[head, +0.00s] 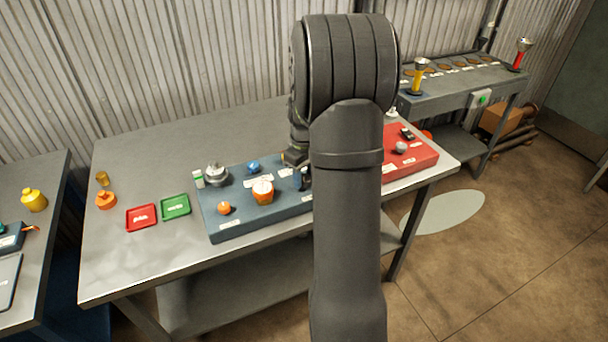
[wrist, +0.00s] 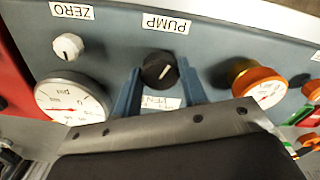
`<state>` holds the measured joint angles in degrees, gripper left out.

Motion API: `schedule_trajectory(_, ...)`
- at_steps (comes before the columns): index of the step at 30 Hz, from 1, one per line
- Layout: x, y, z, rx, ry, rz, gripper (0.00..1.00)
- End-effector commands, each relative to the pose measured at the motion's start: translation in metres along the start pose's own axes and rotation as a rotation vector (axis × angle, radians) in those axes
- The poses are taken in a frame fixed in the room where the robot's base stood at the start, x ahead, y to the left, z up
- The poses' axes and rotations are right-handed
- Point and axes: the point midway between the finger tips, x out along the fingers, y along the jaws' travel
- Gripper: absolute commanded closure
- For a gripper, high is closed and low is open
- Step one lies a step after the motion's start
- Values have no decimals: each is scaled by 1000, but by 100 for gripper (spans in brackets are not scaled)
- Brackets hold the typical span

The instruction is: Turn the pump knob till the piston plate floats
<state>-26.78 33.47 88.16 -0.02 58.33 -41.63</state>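The black pump knob (wrist: 159,70) with a white pointer line sits on the blue panel (wrist: 215,50) below a PUMP label in the wrist view. My gripper (wrist: 158,76) has its two blue fingers apart, one on each side of the knob, with visible gaps. I cannot tell how far above the panel the fingertips are. In the head view my gripper (head: 301,168) is mostly behind my arm, and the knob is hidden. A silver round piece (head: 215,172) at the panel's back left may be the piston plate; I cannot tell whether it floats.
In the wrist view, a white gauge (wrist: 72,101) and a small white ZERO knob (wrist: 68,46) lie left of the knob, an orange-rimmed dial (wrist: 259,88) right. A red box (head: 412,160) stands beside the panel. Red (head: 141,217) and green (head: 175,206) trays lie left.

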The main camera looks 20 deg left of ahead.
Motion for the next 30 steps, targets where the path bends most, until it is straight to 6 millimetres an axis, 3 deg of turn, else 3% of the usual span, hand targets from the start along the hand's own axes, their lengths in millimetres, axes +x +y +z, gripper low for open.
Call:
schedule_trajectory(1,0,0,0,0,0,0,72)
schedule_trajectory(3,0,0,0,0,0,0,85)
schedule_trajectory(18,0,0,0,215,0,-1,85)
schedule_trajectory(28,0,0,0,228,0,0,85)
schedule_trajectory(29,0,0,0,228,0,0,56)
schedule_trajectory(30,0,0,0,228,0,0,49)
